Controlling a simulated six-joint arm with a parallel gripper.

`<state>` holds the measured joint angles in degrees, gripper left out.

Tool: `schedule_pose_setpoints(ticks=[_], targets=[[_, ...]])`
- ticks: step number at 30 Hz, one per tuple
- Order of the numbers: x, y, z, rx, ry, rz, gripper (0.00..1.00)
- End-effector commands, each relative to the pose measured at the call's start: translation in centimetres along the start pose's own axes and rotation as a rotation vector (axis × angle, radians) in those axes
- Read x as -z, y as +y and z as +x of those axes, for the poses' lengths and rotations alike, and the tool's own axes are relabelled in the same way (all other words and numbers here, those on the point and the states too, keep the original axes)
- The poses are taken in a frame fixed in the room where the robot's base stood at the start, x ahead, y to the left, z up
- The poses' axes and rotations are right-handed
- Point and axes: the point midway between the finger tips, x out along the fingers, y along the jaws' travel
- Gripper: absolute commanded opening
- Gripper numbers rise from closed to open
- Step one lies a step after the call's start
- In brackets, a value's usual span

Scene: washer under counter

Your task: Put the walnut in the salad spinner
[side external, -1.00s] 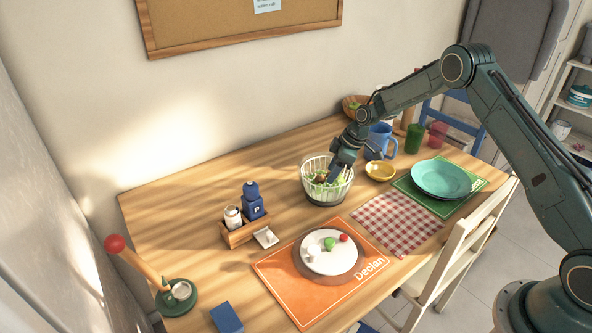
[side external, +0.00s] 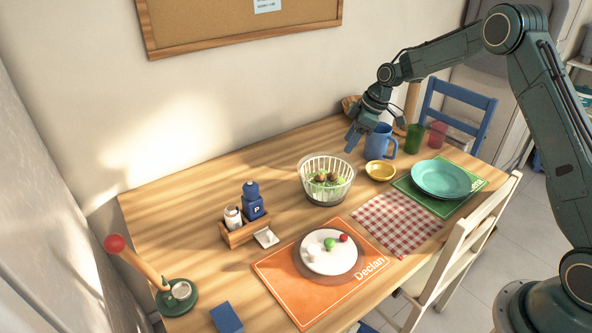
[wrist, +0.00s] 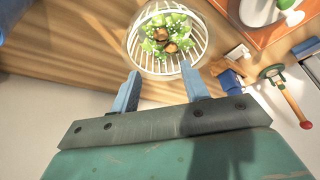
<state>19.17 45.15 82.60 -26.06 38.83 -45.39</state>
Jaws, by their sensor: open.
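The salad spinner (side external: 327,196), a clear bowl with a white slatted basket, stands on the table. It also shows at the top of the wrist view (wrist: 135,45). Green leaves lie inside it. Brown, walnut-like lumps (wrist: 171,47) rest among the leaves; I cannot tell for sure which is the walnut. My gripper (side external: 353,140) is above and behind the spinner, apart from it, near the blue mug. In the wrist view my gripper (wrist: 160,75) has its two blue fingers spread with nothing between them.
A blue mug (side external: 379,143) and yellow bowl (side external: 380,171) stand right of the spinner. A caddy (side external: 238,232) with shakers is to its left. A plate (side external: 325,264) with small food pieces lies in front. The table's back left is clear.

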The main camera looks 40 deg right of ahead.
Motion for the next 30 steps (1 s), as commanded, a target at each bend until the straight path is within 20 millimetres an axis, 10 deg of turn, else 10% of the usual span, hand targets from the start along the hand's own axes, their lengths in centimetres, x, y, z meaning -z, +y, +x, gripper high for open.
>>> schedule_pose_setpoints(ticks=[30], targets=[[0.6,-0.9,-2.8,-0.012,-0.005,0.016,0.46]])
